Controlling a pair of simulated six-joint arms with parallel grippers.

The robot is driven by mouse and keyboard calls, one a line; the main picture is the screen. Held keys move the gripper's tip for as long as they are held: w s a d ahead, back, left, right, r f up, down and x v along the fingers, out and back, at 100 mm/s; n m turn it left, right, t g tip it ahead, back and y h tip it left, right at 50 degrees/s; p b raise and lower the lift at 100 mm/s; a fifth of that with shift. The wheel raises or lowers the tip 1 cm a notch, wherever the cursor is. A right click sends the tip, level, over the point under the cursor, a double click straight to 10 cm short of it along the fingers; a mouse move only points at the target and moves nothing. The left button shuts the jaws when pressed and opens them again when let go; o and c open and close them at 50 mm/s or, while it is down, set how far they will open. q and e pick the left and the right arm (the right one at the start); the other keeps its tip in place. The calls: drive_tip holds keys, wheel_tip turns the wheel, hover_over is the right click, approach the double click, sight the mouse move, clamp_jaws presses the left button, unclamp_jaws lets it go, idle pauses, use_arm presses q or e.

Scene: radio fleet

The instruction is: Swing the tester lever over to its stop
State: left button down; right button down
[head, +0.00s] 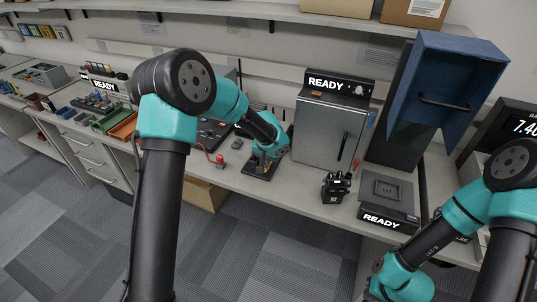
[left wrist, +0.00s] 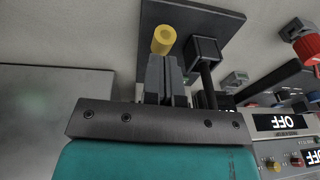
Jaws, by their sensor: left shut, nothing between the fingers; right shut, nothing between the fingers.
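In the left wrist view, a yellow round knob (left wrist: 163,40) sits at a dark square plate (left wrist: 240,22); it looks like the lever's handle. A black block with a dark rod (left wrist: 204,50) stands to its right. My left gripper (left wrist: 166,62) is shut and empty, its fingertips right at the knob; I cannot tell whether they touch it. In the head view my left gripper (head: 262,166) is low over a small black plate (head: 257,174) on the bench, and my wrist hides the lever. My right arm comes in at the lower right, with its gripper outside the picture.
A grey cabinet (head: 318,130) under a READY display stands right of the left gripper. A black device (head: 336,187) and a grey READY box (head: 386,194) stand at the bench's front. A blue bin (head: 440,90) rises at the right. A red knob (left wrist: 308,46) shows in the left wrist view.

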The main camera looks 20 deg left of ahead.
use_arm(q)
drive_tip(key=shift+f, duration=0.1)
drive_tip(key=shift+s+a+f, duration=0.15)
drive_tip(key=shift+s+f, duration=0.4)
drive_tip(key=shift+f, duration=0.25)
drive_tip(key=shift+r, duration=0.1)
drive_tip(key=shift+r, duration=0.7)
drive_tip(key=shift+r, duration=0.1)
